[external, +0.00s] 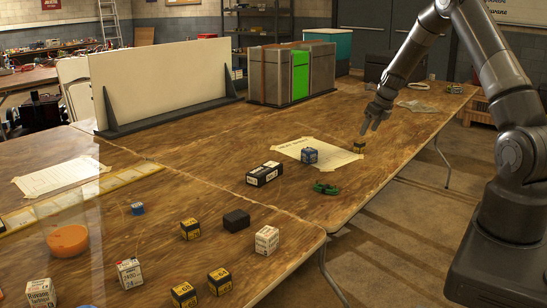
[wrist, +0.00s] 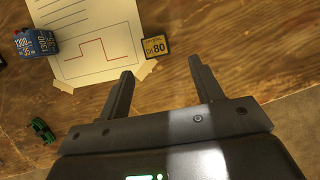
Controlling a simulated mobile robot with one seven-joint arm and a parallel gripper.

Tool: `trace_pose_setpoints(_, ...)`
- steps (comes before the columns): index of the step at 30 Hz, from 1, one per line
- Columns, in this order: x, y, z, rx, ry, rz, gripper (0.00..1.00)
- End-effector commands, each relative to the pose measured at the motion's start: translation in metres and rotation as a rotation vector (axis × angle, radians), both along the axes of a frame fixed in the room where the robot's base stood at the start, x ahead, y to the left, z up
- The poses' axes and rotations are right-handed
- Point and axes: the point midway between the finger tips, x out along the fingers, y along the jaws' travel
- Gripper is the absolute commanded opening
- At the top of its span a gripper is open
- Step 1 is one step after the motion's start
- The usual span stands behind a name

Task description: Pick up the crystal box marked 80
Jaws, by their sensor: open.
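The crystal box marked 80 (wrist: 155,46) is small, with a yellow label and dark edges. It lies at the corner of a paper sheet in the wrist view, ahead of and between the fingertips, apart from them. In the external view the same small yellow and black box (external: 359,146) stands by the right edge of the paper. My gripper (wrist: 160,70) is open and empty. In the external view my gripper (external: 371,128) hangs above the table, close to the box and slightly to its right and above.
A blue box (external: 310,156) stands on the taped paper (external: 290,149). A long black box (external: 264,173) and a green item (external: 326,188) lie nearby. Several small boxes stand toward the front. A grey and green case (external: 292,72) and a white panel (external: 165,80) stand behind.

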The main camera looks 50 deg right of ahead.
Motion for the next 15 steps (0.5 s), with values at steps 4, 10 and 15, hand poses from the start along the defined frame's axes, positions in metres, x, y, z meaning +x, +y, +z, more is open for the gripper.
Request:
trace_pose_setpoints(4, 0.008, -0.001, -0.02, 0.001, 0.001, 0.0, 0.6)
trace_pose_setpoints(10, 0.014, -0.001, -0.03, 0.0, 0.0, 0.002, 0.6)
trace_pose_setpoints(15, 0.025, 0.0, -0.05, 0.001, 0.002, 0.004, 0.6)
